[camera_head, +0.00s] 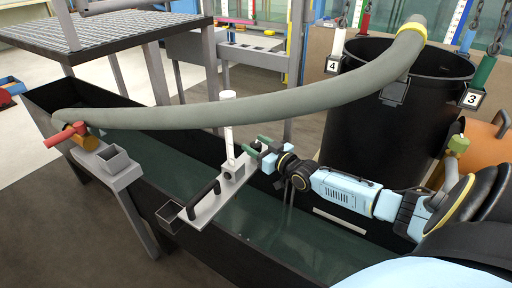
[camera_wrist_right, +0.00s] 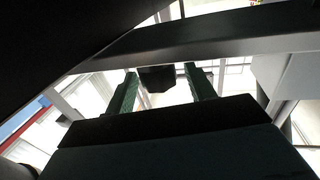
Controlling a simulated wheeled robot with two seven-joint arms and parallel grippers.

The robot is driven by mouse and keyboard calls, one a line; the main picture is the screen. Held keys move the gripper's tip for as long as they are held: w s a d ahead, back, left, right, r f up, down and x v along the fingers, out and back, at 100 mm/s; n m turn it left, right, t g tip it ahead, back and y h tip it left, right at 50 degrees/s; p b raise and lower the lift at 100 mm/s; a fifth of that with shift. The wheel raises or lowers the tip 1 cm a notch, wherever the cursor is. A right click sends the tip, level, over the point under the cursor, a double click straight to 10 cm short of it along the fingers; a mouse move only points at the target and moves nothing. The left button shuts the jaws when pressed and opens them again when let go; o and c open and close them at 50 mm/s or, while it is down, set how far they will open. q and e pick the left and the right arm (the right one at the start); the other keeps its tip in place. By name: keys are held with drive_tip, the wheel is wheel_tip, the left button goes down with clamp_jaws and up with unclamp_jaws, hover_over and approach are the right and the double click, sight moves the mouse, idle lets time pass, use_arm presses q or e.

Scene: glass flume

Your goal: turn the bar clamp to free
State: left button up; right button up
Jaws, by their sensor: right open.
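A grey metal crossbar (camera_head: 215,199) lies over the dark flume trough, with a white upright post (camera_head: 229,125) and a slanted black handle (camera_head: 204,199). A small dark piece at the bar's far end, seemingly the bar clamp, is partly hidden by my right gripper (camera_head: 256,146). The gripper is open with its green fingers on either side of that end. In the right wrist view a dark block (camera_wrist_right: 157,78) shows between the fingers (camera_wrist_right: 161,71); contact cannot be told. My left gripper is not in view.
A thick grey hose (camera_head: 240,108) arches above the bar from an orange-and-red valve (camera_head: 75,135) to a black barrel (camera_head: 350,130). The trough wall (camera_head: 270,262) runs in front. An orange tank (camera_head: 481,150) stands at right; a grated platform (camera_head: 110,30) is at back left.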

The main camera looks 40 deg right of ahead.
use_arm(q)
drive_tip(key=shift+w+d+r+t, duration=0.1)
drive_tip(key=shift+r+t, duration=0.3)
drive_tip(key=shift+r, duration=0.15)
use_arm(e)
drive_tip(key=shift+w, duration=0.25)
